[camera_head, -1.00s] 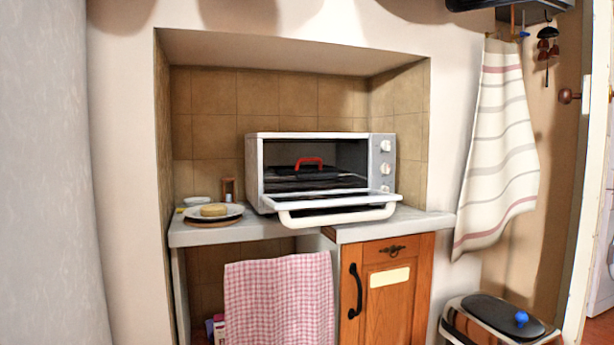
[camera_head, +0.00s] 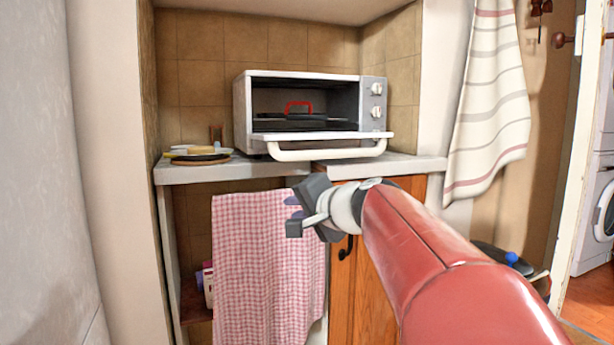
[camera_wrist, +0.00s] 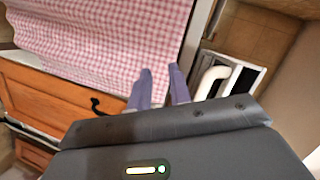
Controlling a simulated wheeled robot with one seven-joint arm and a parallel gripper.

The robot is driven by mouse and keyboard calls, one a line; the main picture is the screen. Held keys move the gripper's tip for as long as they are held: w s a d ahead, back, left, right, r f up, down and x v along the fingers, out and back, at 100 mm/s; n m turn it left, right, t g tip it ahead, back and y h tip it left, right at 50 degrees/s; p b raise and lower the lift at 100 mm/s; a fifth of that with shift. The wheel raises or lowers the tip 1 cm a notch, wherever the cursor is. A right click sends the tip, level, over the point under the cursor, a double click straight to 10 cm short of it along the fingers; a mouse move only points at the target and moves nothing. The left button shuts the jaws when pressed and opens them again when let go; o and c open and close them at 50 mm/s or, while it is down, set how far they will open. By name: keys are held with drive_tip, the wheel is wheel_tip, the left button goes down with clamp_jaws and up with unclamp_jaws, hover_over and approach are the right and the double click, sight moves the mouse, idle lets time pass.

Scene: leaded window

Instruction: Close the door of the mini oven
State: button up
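The white mini oven (camera_head: 310,105) stands on the counter in the tiled niche. Its door (camera_head: 320,141) is folded down and out, about level, with a white bar handle (camera_head: 328,153) along its front edge. Inside are a rack and a dark item with a red handle (camera_head: 297,106). My gripper (camera_head: 292,207) is in front of the counter, below and left of the door handle, and apart from it. In the wrist view, the gripper's two purple fingers (camera_wrist: 160,88) stand apart with nothing seen between them. The oven handle (camera_wrist: 210,80) shows right of the fingers there.
A pink checked cloth (camera_head: 262,260) hangs below the counter, behind my gripper. A plate with food (camera_head: 200,155) sits on the counter left of the oven. A wooden cabinet (camera_head: 372,300) is under the counter. A striped towel (camera_head: 490,110) hangs at the right.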

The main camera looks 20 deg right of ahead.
sight(340, 155)
drive_tip(key=w+d+r+m+t+h+b, duration=0.1)
drive_tip(key=w+d+r+m+t+h, duration=0.2)
drive_tip(key=d, duration=0.4)
drive_tip(key=w+d+r+m+t+b, duration=0.2)
drive_tip(key=w+d+r+m, duration=0.2)
drive_tip(key=d, duration=0.4)
drive_tip(key=w, duration=0.1)
drive_tip(key=w+p, duration=0.1)
drive_tip(key=w, duration=0.1)
drive_tip(key=w+r+p, duration=0.1)
drive_tip(key=w, duration=0.1)
drive_tip(key=shift+w+a, duration=0.2)
drive_tip(key=shift+w, duration=0.05)
drive_tip(key=shift+w+p, duration=0.45)
drive_tip(key=shift+w, duration=0.3)
clamp_jaws()
